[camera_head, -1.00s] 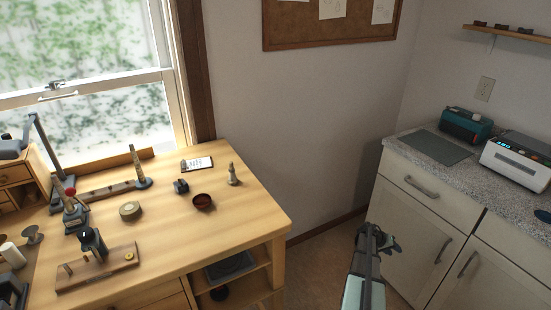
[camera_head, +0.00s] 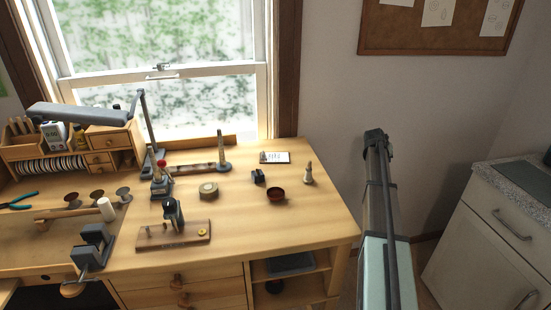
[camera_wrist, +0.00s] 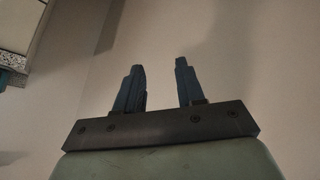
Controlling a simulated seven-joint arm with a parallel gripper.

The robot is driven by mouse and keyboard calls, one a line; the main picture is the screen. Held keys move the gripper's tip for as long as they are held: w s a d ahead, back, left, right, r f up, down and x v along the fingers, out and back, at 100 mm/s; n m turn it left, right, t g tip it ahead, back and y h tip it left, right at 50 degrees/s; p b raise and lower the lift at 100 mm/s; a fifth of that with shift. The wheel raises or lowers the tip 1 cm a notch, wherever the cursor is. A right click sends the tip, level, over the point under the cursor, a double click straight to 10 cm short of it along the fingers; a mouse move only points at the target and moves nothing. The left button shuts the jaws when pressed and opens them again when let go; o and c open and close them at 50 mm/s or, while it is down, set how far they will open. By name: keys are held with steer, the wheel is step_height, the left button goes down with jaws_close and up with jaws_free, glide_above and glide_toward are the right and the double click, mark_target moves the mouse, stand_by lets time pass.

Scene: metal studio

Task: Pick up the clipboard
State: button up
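The clipboard (camera_head: 275,157) is a small flat board with a white sheet. It lies on the wooden workbench (camera_head: 325,226) near its back edge, right of the window's middle. My gripper (camera_head: 374,134) is raised in the air to the right of the bench, apart from the clipboard. In the wrist view my gripper (camera_wrist: 158,82) shows two dark fingers with a clear gap between them and nothing held. The clipboard is not in the wrist view, which shows mostly bare wall.
Near the clipboard stand a dark red bowl (camera_head: 276,195), a small cone-shaped tool (camera_head: 308,173), a small dark block (camera_head: 257,176) and a tape roll (camera_head: 208,190). A lamp (camera_head: 85,113) stands at the left. A counter (camera_head: 520,185) is at the right. The bench's front right is clear.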

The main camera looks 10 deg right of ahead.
steer(key=w+a+r+n+t+y, duration=0.15)
steer(key=w+a+r, duration=0.25)
steer(key=a+r, duration=0.65)
steer(key=w+a+r+n+t+y, duration=0.1)
steer(key=w+a+r+t+y, duration=0.15)
steer(key=a+r, duration=0.8)
steer(key=w+a+r+n+t+y, duration=0.1)
steer(key=w+a+r, duration=0.4)
steer(key=a+r, duration=0.5)
steer(key=g+y, duration=0.2)
steer(key=g, duration=0.8)
glide_above(263, 153)
step_height(263, 153, down, 8)
steer(key=f, duration=0.8)
steer(key=shift+w+d+f, duration=0.2)
steer(key=shift+w+f, duration=0.1)
steer(key=shift+w, duration=0.05)
steer(key=shift+s+a+f, duration=0.1)
steer(key=shift+f, duration=1.2)
steer(key=shift+s+a+f, duration=0.1)
steer(key=shift+f, duration=1.2)
steer(key=shift+c, duration=0.4)
jaws_close()
